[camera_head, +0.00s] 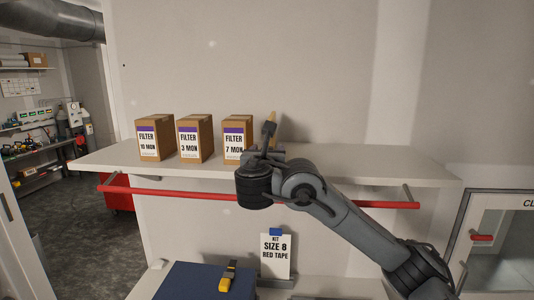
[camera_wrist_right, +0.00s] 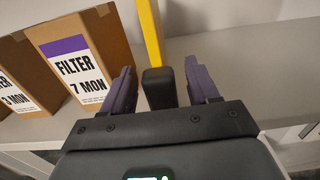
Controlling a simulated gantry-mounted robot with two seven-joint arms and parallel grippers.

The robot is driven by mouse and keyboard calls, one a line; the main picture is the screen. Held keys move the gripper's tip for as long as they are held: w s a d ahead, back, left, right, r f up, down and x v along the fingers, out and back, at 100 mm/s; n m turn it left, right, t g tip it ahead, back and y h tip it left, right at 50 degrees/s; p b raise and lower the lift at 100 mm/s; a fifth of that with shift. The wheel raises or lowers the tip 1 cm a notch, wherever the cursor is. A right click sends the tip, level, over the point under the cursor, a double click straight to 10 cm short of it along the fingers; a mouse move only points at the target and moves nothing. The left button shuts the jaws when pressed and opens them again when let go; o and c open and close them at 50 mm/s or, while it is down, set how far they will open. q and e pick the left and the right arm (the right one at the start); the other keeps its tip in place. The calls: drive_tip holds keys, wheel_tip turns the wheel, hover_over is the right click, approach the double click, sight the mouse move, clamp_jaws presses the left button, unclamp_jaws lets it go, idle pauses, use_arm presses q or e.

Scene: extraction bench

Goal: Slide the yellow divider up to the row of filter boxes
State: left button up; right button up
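Three brown filter boxes with purple-topped labels stand in a row on the shelf: 10 MON (camera_head: 155,138), 3 MON (camera_head: 194,138) and 7 MON (camera_head: 236,138). The yellow divider (camera_wrist_right: 151,32) stands upright just right of the 7 MON box, which also shows in the right wrist view (camera_wrist_right: 80,58). A black block (camera_wrist_right: 159,88) is at the divider's near end. My right gripper (camera_wrist_right: 162,86) is open, one finger on each side of this block, with visible gaps. Its left finger is between block and box. In the head view my right gripper (camera_head: 268,140) mostly hides the divider. My left gripper is out of view.
The grey shelf (camera_head: 370,165) is clear to the right of the divider. A red rail (camera_head: 170,192) runs along its front. Below are a blue case (camera_head: 190,282) with a yellow-and-black item (camera_head: 228,275) and a KIT SIZE 8 RED TAPE card (camera_head: 275,256).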

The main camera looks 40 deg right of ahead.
drive_tip(key=shift+s+a+f, duration=0.1)
drive_tip(key=shift+s+a, duration=0.15)
drive_tip(key=shift+a, duration=0.2)
drive_tip(key=b+v, duration=0.2)
drive_tip(key=v, duration=0.6)
drive_tip(key=shift+s+a, duration=0.2)
drive_tip(key=shift+a, duration=0.1)
drive_tip(key=shift+s+a, duration=0.35)
